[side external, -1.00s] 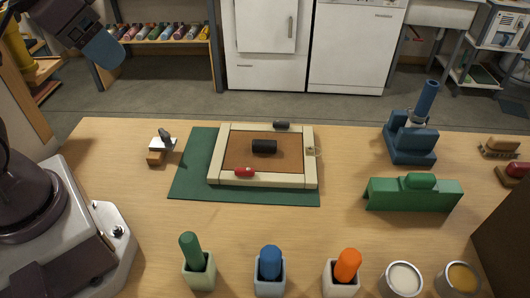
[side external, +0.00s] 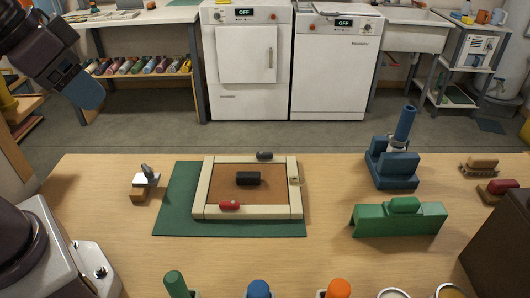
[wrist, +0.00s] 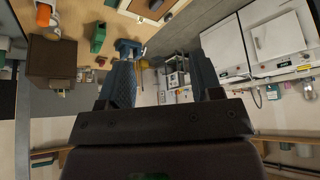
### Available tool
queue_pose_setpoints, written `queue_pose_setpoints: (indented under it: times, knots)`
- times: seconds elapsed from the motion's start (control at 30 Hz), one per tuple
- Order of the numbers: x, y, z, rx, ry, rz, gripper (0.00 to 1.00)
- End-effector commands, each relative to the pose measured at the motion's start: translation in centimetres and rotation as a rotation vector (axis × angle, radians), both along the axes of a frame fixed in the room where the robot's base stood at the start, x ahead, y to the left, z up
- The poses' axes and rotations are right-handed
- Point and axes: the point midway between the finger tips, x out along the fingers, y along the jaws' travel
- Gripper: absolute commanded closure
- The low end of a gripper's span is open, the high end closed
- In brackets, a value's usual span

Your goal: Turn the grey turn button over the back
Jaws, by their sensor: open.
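A picture frame with cream wooden edges (side external: 199,190) and a brown back (side external: 225,190) lies on a green mat (side external: 175,210) on the table. A dark grey turn button (side external: 264,156) sits on the far rail and appears to lie along it, off the back. A red turn button (side external: 230,206) is on the near rail. A black knob-like piece (side external: 248,178) is on the middle of the back. My gripper (side external: 87,92) is high at the upper left, well away from the frame. In the wrist view my gripper (wrist: 162,82) has its two blue fingers apart with nothing between them.
A small metal plate (side external: 294,181) is on the frame's right rail. A wood-and-metal tool (side external: 145,182) lies left of the mat. A blue vise-like stand (side external: 392,165) and a green block (side external: 398,219) stand to the right. Several coloured handles line the near edge.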

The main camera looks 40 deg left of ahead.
Motion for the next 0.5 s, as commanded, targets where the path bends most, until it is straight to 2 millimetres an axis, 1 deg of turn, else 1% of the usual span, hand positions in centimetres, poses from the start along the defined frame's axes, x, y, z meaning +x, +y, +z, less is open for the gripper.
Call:
queue_pose_setpoints:
  times: [0.1,0.17,0.2,0.27,0.33,0.37,0.43,0.5]
  knots:
    - [0.0,0.0,0.0,0.000,0.000,0.000,0.41]
    - [0.0,0.0,0.0,0.000,0.002,0.000,0.27]
    - [0.1,0.0,-0.2,0.000,0.010,0.000,0.26]
    - [0.2,0.0,-0.8,0.000,0.039,0.000,0.26]
    - [0.6,0.0,-1.8,0.000,0.094,0.000,0.26]
    - [1.0,0.0,-2.1,0.000,0.117,0.001,0.26]
    - [2.5,0.0,-2.5,-0.001,0.170,0.002,0.26]
    - [4.5,0.1,-2.9,-0.003,0.219,0.003,0.26]
